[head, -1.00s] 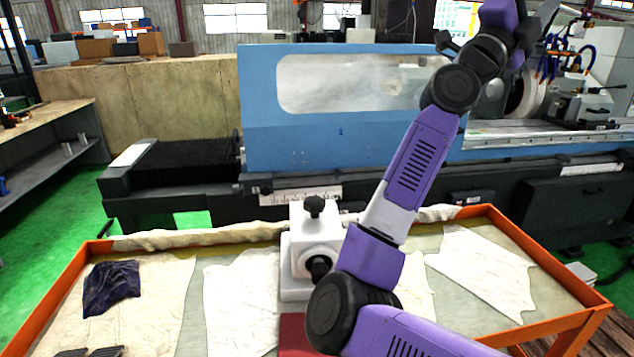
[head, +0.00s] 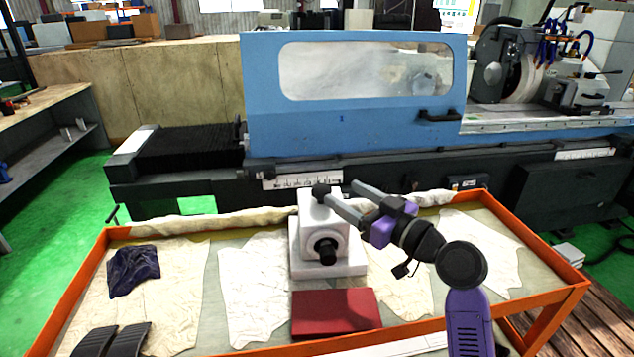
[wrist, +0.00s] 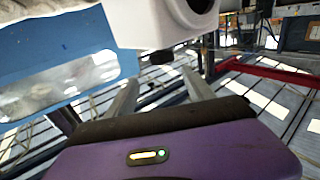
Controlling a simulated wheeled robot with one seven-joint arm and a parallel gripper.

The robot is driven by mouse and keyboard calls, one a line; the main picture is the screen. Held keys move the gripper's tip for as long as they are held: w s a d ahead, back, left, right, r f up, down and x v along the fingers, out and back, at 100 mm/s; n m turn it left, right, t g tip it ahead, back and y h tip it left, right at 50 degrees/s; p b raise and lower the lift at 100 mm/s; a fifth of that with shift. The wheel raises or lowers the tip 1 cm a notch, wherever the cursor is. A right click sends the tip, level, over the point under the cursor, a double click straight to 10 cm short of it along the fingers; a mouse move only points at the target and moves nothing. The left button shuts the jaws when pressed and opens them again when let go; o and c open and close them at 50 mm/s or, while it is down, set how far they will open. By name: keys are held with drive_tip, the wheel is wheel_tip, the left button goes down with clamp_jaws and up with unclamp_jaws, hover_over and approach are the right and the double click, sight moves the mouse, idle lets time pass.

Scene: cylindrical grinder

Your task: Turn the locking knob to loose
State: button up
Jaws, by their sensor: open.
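A white block-shaped fixture (head: 308,227) stands on the cart. It carries a black knob (head: 320,190) on top and a larger black knob (head: 326,250) on its front face. No label shows which is the locking knob. My gripper (head: 340,190) is open and empty, reaching in from the right at the height of the top knob. Its near fingertip lies close to that knob; contact cannot be told. The wrist view looks upside down: the top knob (wrist: 161,57) hangs below the white fixture (wrist: 135,22), between and just beyond my spread fingers (wrist: 160,88).
The orange-rimmed cart (head: 560,303) holds a red block (head: 335,312) in front of the fixture, a dark cloth (head: 133,270) and black pads (head: 112,340) at left. The blue grinder (head: 350,128) stands behind. Open space lies left of the fixture.

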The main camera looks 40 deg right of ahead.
sight(321, 187)
drive_tip(key=shift+a+f, duration=0.35)
drive_tip(key=shift+f, duration=0.1)
drive_tip(key=shift+w+a, duration=0.1)
drive_tip(key=shift+w, duration=0.2)
drive_tip(key=w+p, duration=0.2)
drive_tip(key=w, duration=0.4)
drive_tip(key=shift+w+p, duration=0.3)
drive_tip(key=shift+w, duration=0.2)
clamp_jaws()
drive_tip(key=shift+d+f+y+b, duration=0.2)
drive_tip(key=shift+y+b, duration=0.1)
drive_tip(key=shift+b, duration=0.2)
